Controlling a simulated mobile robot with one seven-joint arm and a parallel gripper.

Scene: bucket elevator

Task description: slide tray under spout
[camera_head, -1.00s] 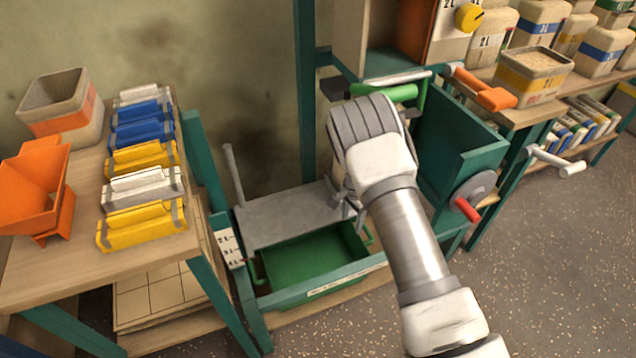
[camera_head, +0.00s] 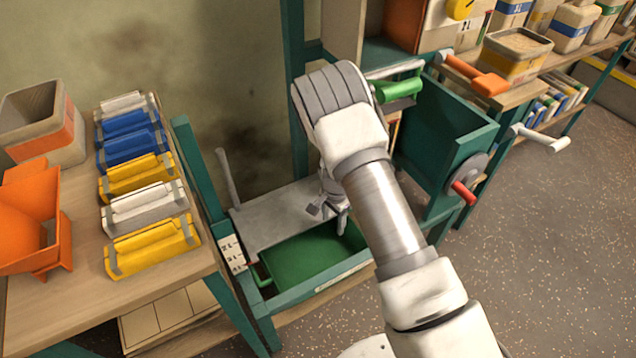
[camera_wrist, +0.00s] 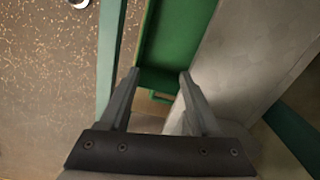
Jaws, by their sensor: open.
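The green tray (camera_head: 312,252) sits low in the teal frame, partly under a grey plate (camera_head: 270,215). A green handle (camera_head: 262,278) shows at its left end. In the wrist view the tray (camera_wrist: 178,35) runs away from me, with a small green handle (camera_wrist: 158,97) at its near end, between and below my fingers. My gripper (camera_head: 328,212) is open and empty, pointing down above the tray's right end; it also shows in the wrist view (camera_wrist: 160,74). My arm hides part of the frame, and I cannot make out the spout clearly.
A wooden table at left holds an orange scoop (camera_head: 30,225), a tub (camera_head: 45,125) and several coloured bars. Open floor lies at right.

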